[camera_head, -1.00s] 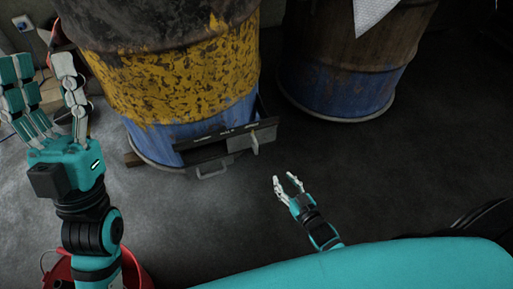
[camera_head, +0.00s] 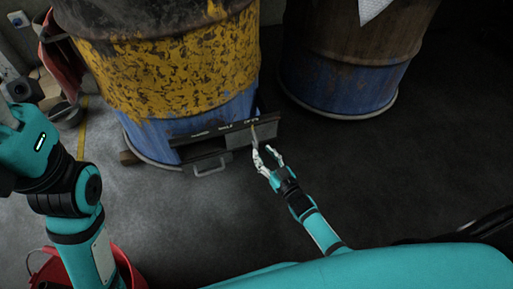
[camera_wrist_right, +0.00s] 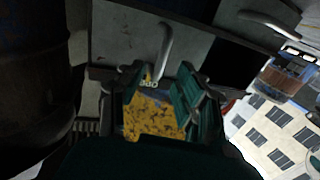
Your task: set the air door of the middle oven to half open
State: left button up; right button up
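The middle oven (camera_head: 165,70) is a barrel with worn yellow paint above a blue base. Its air door (camera_head: 239,137) is a grey plate in a dark frame low on the front, towards the right end, with an upright tab. The label strip (camera_head: 213,131) runs above it, its words too small to read surely. My right gripper (camera_head: 266,155) is open in front of the tab, one finger overlapping it; contact is unclear. In the right wrist view the gripper (camera_wrist_right: 165,85) is open, a metal bar (camera_wrist_right: 166,50) just beyond its fingers. My left gripper (camera_head: 8,115) is mostly cut off.
A grey handle (camera_head: 212,169) sticks out below the air door frame. A rusty blue barrel (camera_head: 345,80) stands to the right. A red bucket (camera_head: 45,270) is at lower left. The grey floor (camera_head: 390,180) right of my right arm is clear.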

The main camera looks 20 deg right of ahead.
aim_at(257, 146)
jog(key=b+x, duration=0.1)
jog(key=x, duration=0.4)
jog(key=shift+b, duration=0.35)
grip_shut()
